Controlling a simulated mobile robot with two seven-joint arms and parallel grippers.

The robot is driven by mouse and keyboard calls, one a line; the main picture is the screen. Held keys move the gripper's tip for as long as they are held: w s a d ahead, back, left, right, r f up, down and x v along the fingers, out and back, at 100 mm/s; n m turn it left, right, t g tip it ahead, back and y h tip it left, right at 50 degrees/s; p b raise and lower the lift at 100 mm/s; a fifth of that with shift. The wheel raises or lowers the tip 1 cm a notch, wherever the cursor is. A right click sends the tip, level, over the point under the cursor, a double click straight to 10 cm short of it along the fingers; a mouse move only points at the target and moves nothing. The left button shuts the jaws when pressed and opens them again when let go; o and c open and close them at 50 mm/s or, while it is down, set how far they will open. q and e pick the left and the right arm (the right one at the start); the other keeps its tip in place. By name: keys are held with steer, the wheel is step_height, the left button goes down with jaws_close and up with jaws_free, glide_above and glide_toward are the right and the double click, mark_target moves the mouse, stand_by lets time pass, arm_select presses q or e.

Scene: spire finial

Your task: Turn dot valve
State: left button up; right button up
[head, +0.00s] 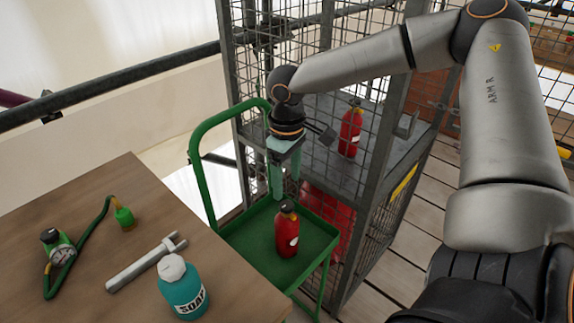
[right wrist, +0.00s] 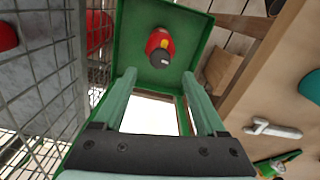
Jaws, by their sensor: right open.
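A red bottle (head: 287,237) with a dark valve top and a white mark on its side stands upright in the green cart's tray (head: 262,255). In the right wrist view the red bottle (right wrist: 154,40) shows its dark top, beyond my fingertips. My right gripper (head: 284,192) points down over the cart, behind and above the bottle in the head view. It is open with its two pale green fingers apart and nothing between them. A second red bottle (head: 350,131) stands on a shelf inside the wire cage. My left gripper is not in view.
The wire cage (head: 262,60) stands close beside the cart and my right arm. A wooden table (head: 95,210) at left carries a soap bottle (head: 184,292), a wrench (head: 140,266) and a gauge with hose (head: 57,245). A large red object (head: 325,205) sits low in the cage.

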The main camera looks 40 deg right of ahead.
step_height(320, 180, up, 6)
steer(key=shift+p, duration=0.4)
stand_by(0.4)
